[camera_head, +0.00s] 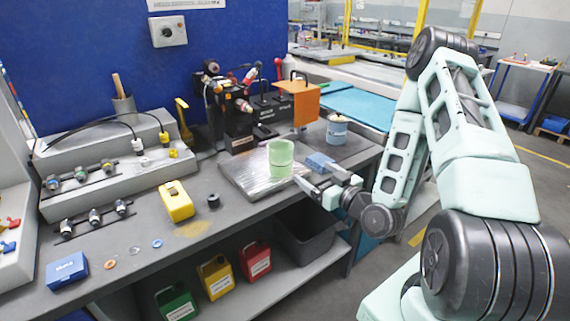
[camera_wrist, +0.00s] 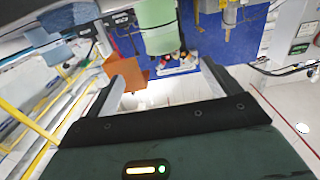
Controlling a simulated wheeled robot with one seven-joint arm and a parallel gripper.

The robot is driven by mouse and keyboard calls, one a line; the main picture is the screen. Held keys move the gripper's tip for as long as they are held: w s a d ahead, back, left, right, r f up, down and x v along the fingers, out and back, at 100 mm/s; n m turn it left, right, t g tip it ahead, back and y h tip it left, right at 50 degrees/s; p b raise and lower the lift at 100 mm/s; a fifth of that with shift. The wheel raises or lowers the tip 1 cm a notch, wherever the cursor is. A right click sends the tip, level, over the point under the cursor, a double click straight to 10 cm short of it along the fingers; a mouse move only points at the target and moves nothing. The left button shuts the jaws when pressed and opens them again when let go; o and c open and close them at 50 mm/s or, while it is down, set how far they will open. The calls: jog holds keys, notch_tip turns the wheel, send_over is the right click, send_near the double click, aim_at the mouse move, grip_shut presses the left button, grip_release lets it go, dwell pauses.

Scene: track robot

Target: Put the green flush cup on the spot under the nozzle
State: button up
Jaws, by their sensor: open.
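The green cup (camera_head: 281,158) stands upright on a silver metal tray (camera_head: 248,178) on the bench. In the wrist view the green cup (camera_wrist: 156,26) is ahead of my fingertips, between their lines, with nothing gripped. My gripper (camera_head: 312,176) is open and low over the bench, just right of the cup. Both its fingers show spread and empty in the wrist view (camera_wrist: 160,82). An orange box-like part (camera_head: 298,102) stands on a post behind the cup; it also shows in the wrist view (camera_wrist: 122,78). I cannot make out the nozzle or the spot under it for certain.
A blue block (camera_head: 320,161) lies right of the cup, close to my fingers. A blue-white can (camera_head: 337,131) stands behind it. A black machine (camera_head: 236,112) is at the back. A yellow box (camera_head: 177,201) and a small black ring (camera_head: 213,201) are left.

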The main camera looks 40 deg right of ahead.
aim_at(287, 154)
jog(key=w, duration=1)
jog(key=shift+w+a+r, duration=0.1)
jog(key=shift+a, duration=0.15)
jog(key=w, duration=0.1)
jog(key=w+p, duration=0.1)
jog(key=w, duration=0.1)
jog(key=w+p, duration=0.1)
jog(key=w, duration=0.1)
jog(key=shift+w+a, duration=0.15)
jog(key=shift+a, duration=0.1)
jog(key=shift+w, duration=0.45)
jog(key=c, duration=1.1)
jog(key=shift+c, duration=0.2)
notch_tip(287, 154, up, 10)
jog(key=b, duration=0.1)
